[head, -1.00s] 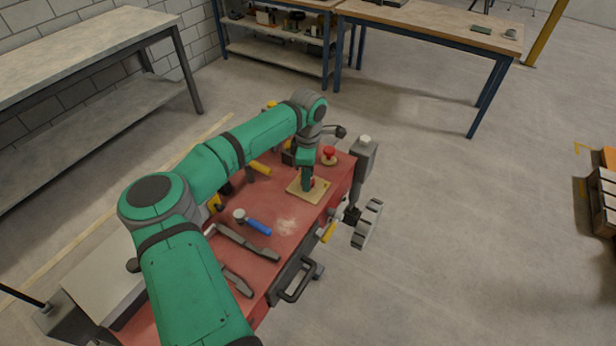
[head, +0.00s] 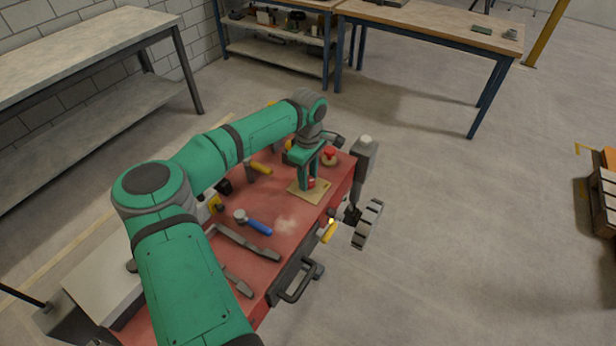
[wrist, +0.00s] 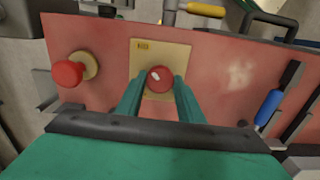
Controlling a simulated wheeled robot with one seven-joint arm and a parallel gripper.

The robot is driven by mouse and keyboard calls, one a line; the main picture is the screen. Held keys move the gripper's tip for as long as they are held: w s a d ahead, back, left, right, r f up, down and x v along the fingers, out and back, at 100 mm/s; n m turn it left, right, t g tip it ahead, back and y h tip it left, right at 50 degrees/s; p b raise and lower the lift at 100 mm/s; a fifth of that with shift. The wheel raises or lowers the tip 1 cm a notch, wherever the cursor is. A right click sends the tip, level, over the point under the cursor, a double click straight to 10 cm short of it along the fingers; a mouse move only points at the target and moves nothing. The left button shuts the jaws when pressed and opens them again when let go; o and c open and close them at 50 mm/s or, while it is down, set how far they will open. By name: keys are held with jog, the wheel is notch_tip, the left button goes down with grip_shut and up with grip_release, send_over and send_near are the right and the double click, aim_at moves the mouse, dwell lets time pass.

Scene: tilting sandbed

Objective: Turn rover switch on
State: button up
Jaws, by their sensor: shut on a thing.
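The rover switch is a round red knob (wrist: 160,79) with a short white mark, set on a tan plate (wrist: 175,51) with a small dark label. My gripper (wrist: 159,84) points down at the knob, with one green finger on each side, shut on it. In the head view, my gripper (head: 310,179) stands over the tan plate (head: 296,190) on the red bench top, with the red knob (head: 311,183) between its fingers. The label is too small to read.
A red mushroom button (head: 329,154) stands behind the plate; it also shows in the wrist view (wrist: 67,73). A blue-handled hammer (head: 258,227) and grey tools lie in front on the red top (head: 290,250). A grey wheel (head: 368,224) hangs at the right side.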

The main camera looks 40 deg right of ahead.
aim_at(309, 181)
jog(key=shift+d+r, duration=0.1)
jog(key=o, duration=1)
jog(key=shift+o, duration=0.2)
notch_tip(309, 181, up, 11)
